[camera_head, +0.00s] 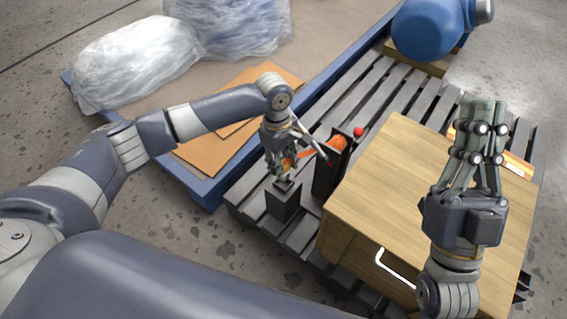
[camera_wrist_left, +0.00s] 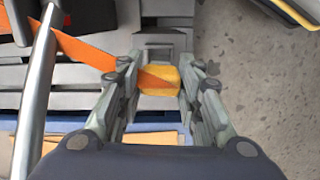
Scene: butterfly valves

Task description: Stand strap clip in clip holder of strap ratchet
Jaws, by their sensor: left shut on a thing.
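My left gripper (camera_head: 287,163) is shut on the yellow strap clip (camera_wrist_left: 160,82), which sits between its fingertips in the left wrist view. An orange strap (camera_wrist_left: 85,50) runs from the clip to the strap ratchet. The ratchet is a dark upright stand (camera_head: 328,175) with an orange roll (camera_head: 338,142) and a red knob (camera_head: 358,132). The dark block of the clip holder (camera_head: 283,204) stands below the left gripper; its slotted top (camera_wrist_left: 165,45) shows just beyond the clip. I cannot tell whether clip and holder touch. My right gripper (camera_head: 483,112) is open and empty above the wooden box.
A wooden box (camera_head: 400,185) with a white handle (camera_head: 396,270) stands right of the ratchet on a slatted grey pallet (camera_head: 375,95). A metal lever bar (camera_wrist_left: 35,95) passes close left of my left gripper. A blue-edged platform with plastic-wrapped bundles (camera_head: 140,65) lies behind.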

